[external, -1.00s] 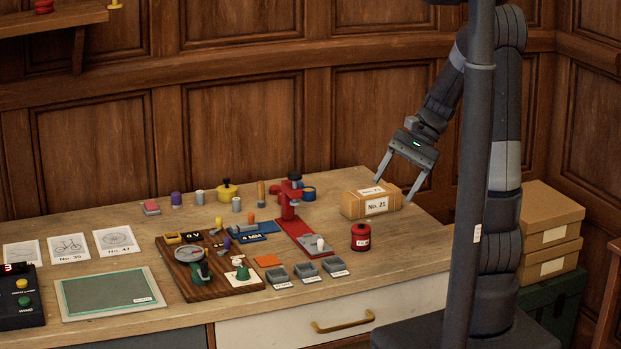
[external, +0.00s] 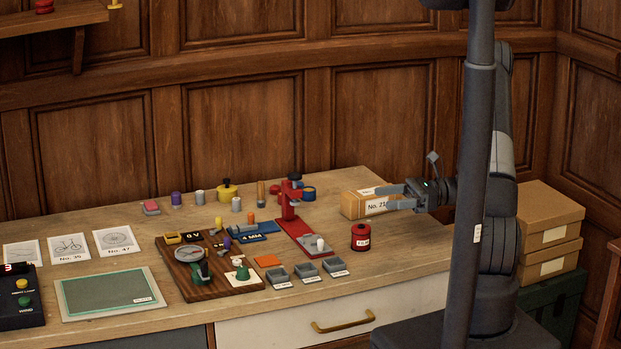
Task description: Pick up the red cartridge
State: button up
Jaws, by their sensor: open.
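A small red cylinder with a black top and a white label (external: 361,237), which looks like the red cartridge, stands upright near the right front part of the bench. My gripper (external: 384,197) is open, with its fingers pointing left. It is beyond the red cylinder and a little to its right in the picture, at the right end of the tan box labelled No. 21 (external: 352,205). The fingers overlap that box in the view; I cannot tell whether they touch it. Nothing else shows between the fingers. The red cylinder is fully visible and apart from my gripper.
A red stand (external: 289,201) on a red base is left of the cylinder. Several small grey trays (external: 307,272) lie left of it, near the front edge. A wooden board (external: 205,291) with tools is further left. Bare bench (external: 410,250) lies right of the cylinder.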

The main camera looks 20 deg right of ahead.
send_near(361, 227)
jog(key=shift+w+a+f, duration=0.1)
jog(key=shift+a+f, duration=0.1)
jog(key=shift+a, duration=1.05)
jog(key=shift+a+f, duration=0.15)
jog(key=shift+f, duration=0.1)
jog(key=shift+w+a+r, duration=0.1)
jog(key=shift+w+a, duration=0.1)
jog(key=shift+a, duration=1)
jog(key=shift+w+a+f, duration=0.1)
jog(key=shift+w+a, duration=0.1)
jog(key=shift+a, duration=0.95)
jog(key=shift+w+a+r, duration=0.1)
jog(key=shift+w+a, duration=0.1)
jog(key=shift+a, duration=1)
jog(key=shift+c, duration=0.4)
jog(key=c, duration=1)
jog(key=shift+o, duration=0.2)
jog(key=shift+r, duration=0.1)
